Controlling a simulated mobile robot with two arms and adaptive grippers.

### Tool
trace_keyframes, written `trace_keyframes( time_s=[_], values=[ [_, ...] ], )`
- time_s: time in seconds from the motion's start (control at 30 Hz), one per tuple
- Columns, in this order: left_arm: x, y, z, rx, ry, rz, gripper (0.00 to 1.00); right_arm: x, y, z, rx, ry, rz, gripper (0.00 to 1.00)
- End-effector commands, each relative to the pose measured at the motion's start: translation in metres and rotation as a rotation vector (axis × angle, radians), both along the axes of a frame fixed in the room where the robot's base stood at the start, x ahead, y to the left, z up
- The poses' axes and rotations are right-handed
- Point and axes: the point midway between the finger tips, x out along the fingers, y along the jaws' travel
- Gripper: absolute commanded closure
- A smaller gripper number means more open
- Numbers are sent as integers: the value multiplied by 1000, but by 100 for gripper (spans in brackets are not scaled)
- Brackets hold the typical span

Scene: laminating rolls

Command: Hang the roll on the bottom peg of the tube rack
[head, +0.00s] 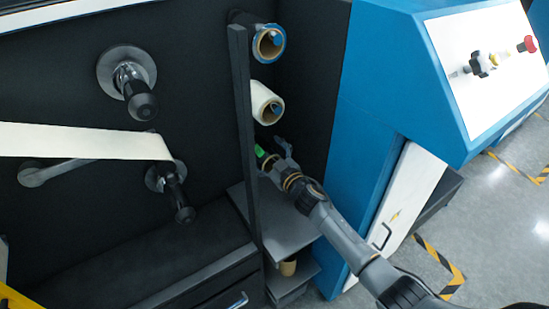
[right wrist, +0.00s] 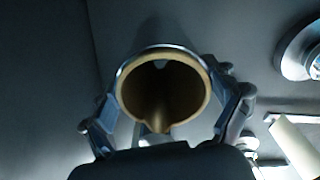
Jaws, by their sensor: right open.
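The tube rack stands in the head view behind a dark upright post (head: 241,130). A roll with a blue outer layer (head: 270,43) hangs at the top and a cream roll (head: 265,103) below it. A roll with a green patch (head: 260,151) is lowest, at the bottom peg's place, partly hidden by the post and my right gripper (head: 279,160). In the right wrist view, the roll's brown hollow core (right wrist: 163,97) faces me between the open fingers of my right gripper (right wrist: 167,110). I cannot tell how far the peg reaches inside. My left gripper is out of view.
Grey shelves (head: 285,235) lie below the rack, with a small brown tube (head: 288,267) on the lower one. A blue machine housing (head: 375,110) bounds the right side. Black knobs (head: 142,102) and a cream web (head: 80,142) are at left.

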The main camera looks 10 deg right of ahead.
Motion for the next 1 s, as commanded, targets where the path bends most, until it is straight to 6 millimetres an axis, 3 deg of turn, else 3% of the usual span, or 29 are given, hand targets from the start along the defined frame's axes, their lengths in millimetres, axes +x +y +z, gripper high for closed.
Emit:
trace_keyframes(
  time_s=[0.03, 0.23, 0.7, 1.0],
  values=[
    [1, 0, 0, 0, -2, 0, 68, 4, 1, 17, 9, -27, 0, 12],
    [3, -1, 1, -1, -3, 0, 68, -22, -8, 16, 5, -26, 2, 12],
    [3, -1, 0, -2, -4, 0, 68, -110, -41, 9, 5, -16, -3, 12],
    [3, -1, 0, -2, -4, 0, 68, -126, -47, 9, 5, -17, -4, 12]
  ],
)
